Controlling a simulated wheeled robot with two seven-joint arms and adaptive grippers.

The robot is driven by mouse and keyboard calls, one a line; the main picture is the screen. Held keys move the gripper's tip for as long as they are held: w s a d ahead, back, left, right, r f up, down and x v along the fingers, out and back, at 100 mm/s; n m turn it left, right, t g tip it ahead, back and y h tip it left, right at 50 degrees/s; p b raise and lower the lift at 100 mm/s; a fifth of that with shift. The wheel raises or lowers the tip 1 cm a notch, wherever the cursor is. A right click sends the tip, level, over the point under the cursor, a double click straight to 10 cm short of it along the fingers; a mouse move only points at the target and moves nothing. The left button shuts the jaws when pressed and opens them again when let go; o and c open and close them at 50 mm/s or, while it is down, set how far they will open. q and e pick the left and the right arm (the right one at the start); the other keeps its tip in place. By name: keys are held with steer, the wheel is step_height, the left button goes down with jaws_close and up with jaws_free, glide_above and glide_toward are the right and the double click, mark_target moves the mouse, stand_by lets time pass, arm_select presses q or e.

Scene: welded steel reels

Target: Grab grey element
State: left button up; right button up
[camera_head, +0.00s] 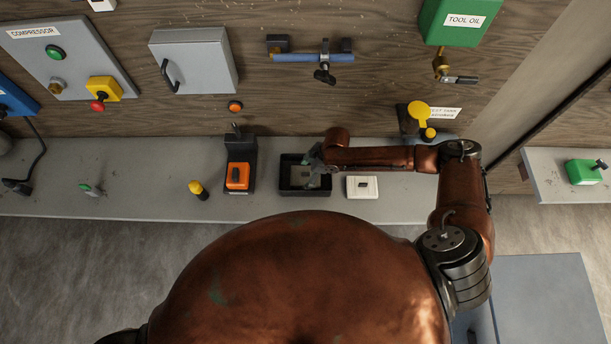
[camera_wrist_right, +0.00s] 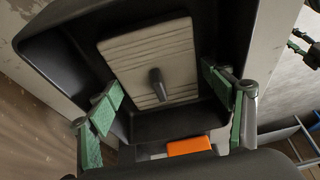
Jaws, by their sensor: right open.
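The grey element is a pale grey ribbed plate (camera_wrist_right: 150,58) with a small dark upright grip in its middle. It lies inside a black tray (camera_head: 291,192), whose dark wall also shows in the right wrist view (camera_wrist_right: 62,62). In the head view only part of the grey plate (camera_head: 298,174) shows, next to my gripper. My right gripper (camera_head: 314,168) is over the right part of the tray. In the right wrist view its green-padded fingers (camera_wrist_right: 163,92) stand wide apart, with nothing between them and the plate beyond. My left gripper is not in view.
An orange device (camera_head: 237,176) on a black stand is left of the tray, and a white plate (camera_head: 362,187) lies close on its right. A yellow-topped knob (camera_head: 197,188) stands farther left. The grey bench (camera_head: 140,180) is mostly clear there. A wooden wall with boxes rises behind.

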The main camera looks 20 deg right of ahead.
steer(key=shift+c, duration=0.7)
steer(key=c, duration=0.8)
steer(key=shift+r, duration=0.2)
